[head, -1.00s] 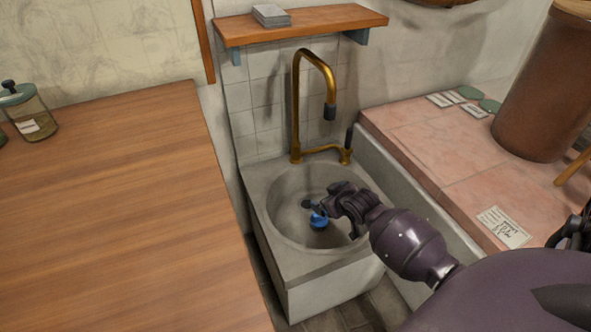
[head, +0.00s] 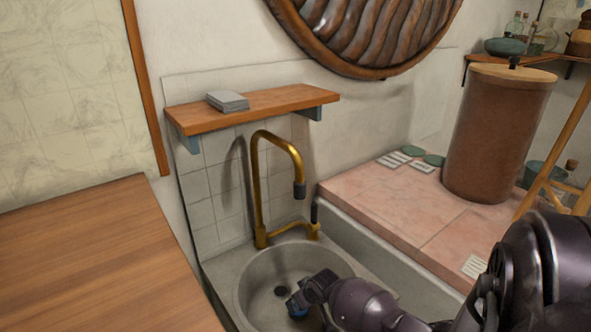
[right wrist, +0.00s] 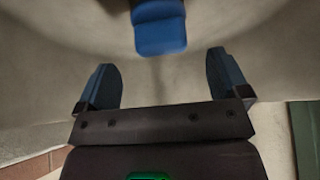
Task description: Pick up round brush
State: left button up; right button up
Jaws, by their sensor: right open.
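A blue object, which looks like the round brush (head: 297,311), is in the round basin of the stone sink (head: 252,287). In the head view it is mostly hidden behind my right gripper (head: 301,298). In the right wrist view the blue object (right wrist: 160,32) is at the top centre, beyond the fingertips. My right gripper (right wrist: 162,78) is open, with its two blue fingers wide apart and nothing between them. I cannot tell how far the object is from the fingers. My left gripper is not in view.
A brass tap (head: 260,190) rises behind the basin. A wooden shelf (head: 290,97) is above it. A wooden worktop (head: 90,265) is left of the sink. A pink tiled ledge (head: 390,212) with a large brown barrel (head: 495,135) is to the right.

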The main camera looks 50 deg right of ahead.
jog(key=x, duration=0.1)
jog(key=b+x, duration=0.1)
jog(key=x, duration=0.1)
jog(key=b+x, duration=0.1)
jog(key=shift+s+f, duration=0.1)
jog(key=shift+f, duration=0.3)
jog(key=shift+w+f+b, duration=0.2)
jog(key=shift+w+b, duration=0.15)
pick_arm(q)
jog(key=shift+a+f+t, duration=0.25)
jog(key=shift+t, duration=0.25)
pick_arm(e)
jog(key=shift+w+r, duration=0.1)
jog(key=shift+r, duration=0.05)
jog(key=shift+c, duration=0.2)
